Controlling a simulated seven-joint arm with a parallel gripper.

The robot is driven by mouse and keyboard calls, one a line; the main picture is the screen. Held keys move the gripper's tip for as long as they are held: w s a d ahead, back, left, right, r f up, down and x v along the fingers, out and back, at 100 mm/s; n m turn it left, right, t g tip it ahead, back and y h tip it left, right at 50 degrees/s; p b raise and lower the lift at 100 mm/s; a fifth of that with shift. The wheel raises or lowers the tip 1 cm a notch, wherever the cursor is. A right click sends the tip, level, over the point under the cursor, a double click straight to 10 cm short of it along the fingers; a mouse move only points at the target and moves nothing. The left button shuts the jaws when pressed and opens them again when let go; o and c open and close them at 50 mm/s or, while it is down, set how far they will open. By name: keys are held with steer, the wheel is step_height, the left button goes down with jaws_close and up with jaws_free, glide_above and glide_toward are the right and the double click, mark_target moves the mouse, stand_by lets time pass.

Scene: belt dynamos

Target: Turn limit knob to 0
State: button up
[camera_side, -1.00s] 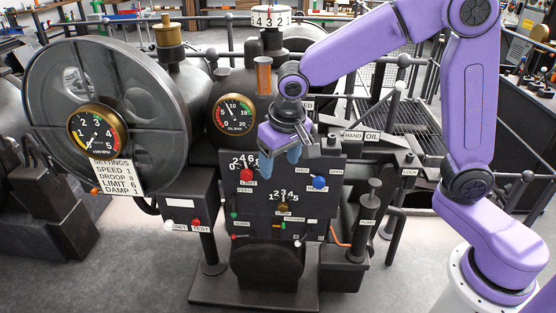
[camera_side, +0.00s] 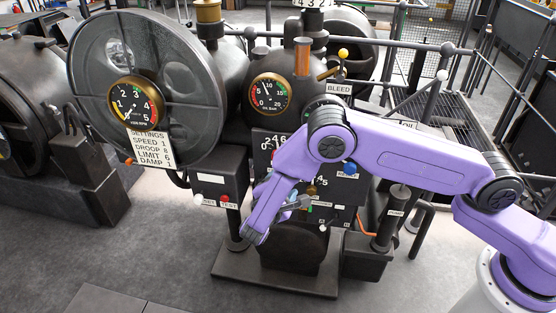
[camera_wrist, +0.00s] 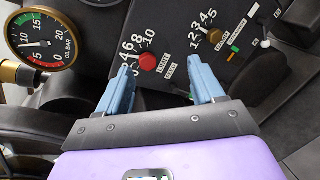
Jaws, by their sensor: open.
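The red limit knob (camera_wrist: 147,62) sits on a dark panel in the wrist view, with a white scale up to 10 beside it and a LIMIT label (camera_wrist: 164,64). I cannot tell which number it points at. My gripper (camera_wrist: 158,64) is open, its two blue fingers apart and nothing held. The knob shows between the fingertips, nearer the left one; I see no contact. In the side view my gripper (camera_side: 289,203) is in front of the panel, and my arm hides most of the knob and its scale.
A brass-coloured knob (camera_wrist: 215,36) with its own scale is right of the red knob. A blue knob (camera_side: 350,169) shows beside my arm. The oil gauge (camera_wrist: 40,42) is at upper left. A settings plate (camera_side: 152,147) reads LIMIT 6. Pipes and rails stand at right.

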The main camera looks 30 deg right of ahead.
steer(key=a+f+n+t+y, duration=0.1)
steer(key=a+f+n+t, duration=0.2)
steer(key=f+n+t, duration=0.15)
steer(key=x, duration=1.7)
steer(key=shift+w+r+n, duration=0.25)
steer(key=shift+r+n, duration=0.05)
steer(key=shift+n, duration=0.15)
steer(key=c, duration=1.1)
